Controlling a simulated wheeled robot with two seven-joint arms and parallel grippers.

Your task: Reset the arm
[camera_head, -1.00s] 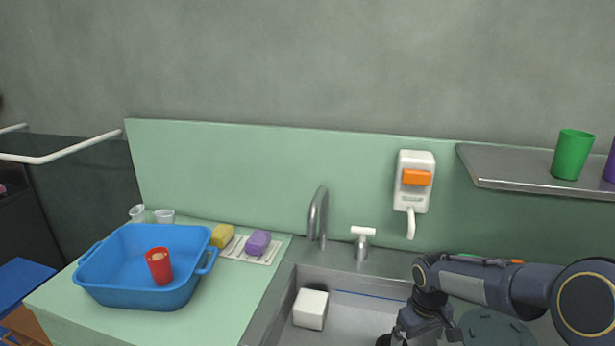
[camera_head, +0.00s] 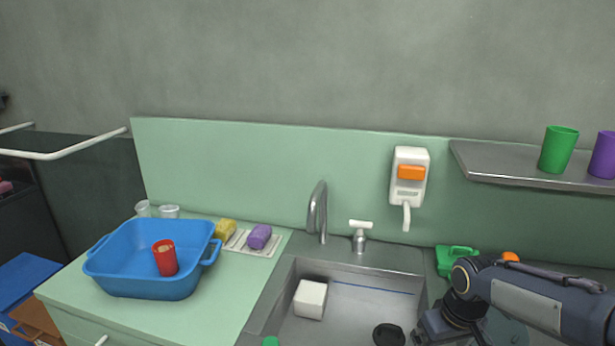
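My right arm comes in from the lower right, over the right side of the sink (camera_head: 345,277). Its wrist (camera_head: 462,305) points down, and the gripper's fingers lie at or below the bottom edge, so I cannot tell whether it is open or shut. My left gripper is out of view. A red cup (camera_head: 165,258) stands in the blue basin (camera_head: 140,287) on the green counter at left, apart from my arm.
A white block (camera_head: 310,299) and a dark round drain (camera_head: 388,334) are in the sink. A faucet (camera_head: 318,212), a wall dispenser (camera_head: 410,177) and a green object (camera_head: 456,260) are behind. A metal shelf (camera_head: 500,170) holds green (camera_head: 558,150) and purple (camera_head: 603,156) cups.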

